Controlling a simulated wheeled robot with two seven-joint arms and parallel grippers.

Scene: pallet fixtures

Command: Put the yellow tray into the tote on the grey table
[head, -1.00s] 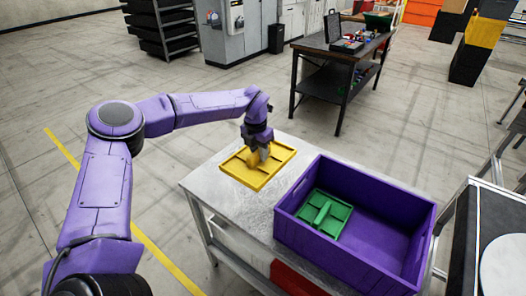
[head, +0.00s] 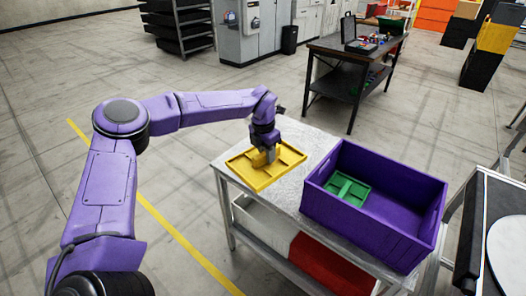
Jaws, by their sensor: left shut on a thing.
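The yellow tray (head: 247,176) is a shallow, divided tray at the left end of the grey table (head: 318,136). My left gripper (head: 263,158) points down at the tray's middle and is shut on its raised centre part. I cannot tell whether the tray touches the tabletop. The purple tote (head: 365,226) stands on the right part of the same table, open at the top. A green tray (head: 347,188) lies inside it, toward its left side. My right gripper is not in view.
A red bin (head: 330,265) and a white bin (head: 262,222) sit below the tabletop. A dark workbench (head: 345,62) with small items stands behind. A black-topped stand with a white disc (head: 508,250) is at the right. Bare tabletop lies between tray and tote.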

